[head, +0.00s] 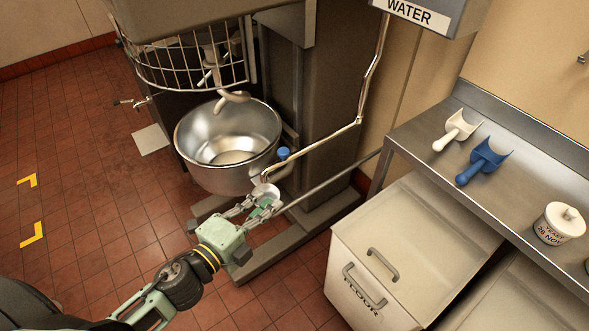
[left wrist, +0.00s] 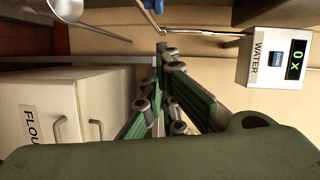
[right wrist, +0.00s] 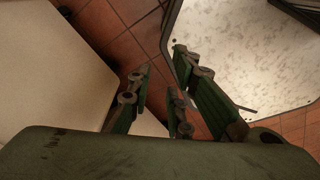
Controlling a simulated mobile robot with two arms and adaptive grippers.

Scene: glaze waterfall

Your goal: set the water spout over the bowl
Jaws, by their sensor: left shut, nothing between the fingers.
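The steel mixer bowl (head: 183,150) stands under the mixer head and looks empty. The water spout is a jointed metal pipe (head: 325,139) coming down from the water box (head: 425,14). Its lower arm slants toward the bowl, and its bent end with a blue knob (head: 283,153) shows beside the bowl's right rim, not over its middle. The pipe (left wrist: 205,33) and knob (left wrist: 153,6) also show in the left wrist view. My left gripper (head: 268,201) is shut and empty, just below the spout end. My right gripper (right wrist: 162,62) shows only in the right wrist view, its fingers apart and empty.
A wire guard (head: 190,68) hangs above the bowl. A metal bar (head: 330,182) slants close to my left gripper. A flour bin (head: 400,250) stands at right under a steel shelf (head: 410,140) with a white scoop (head: 455,130) and a blue scoop (head: 485,160). The tiled floor at left is open.

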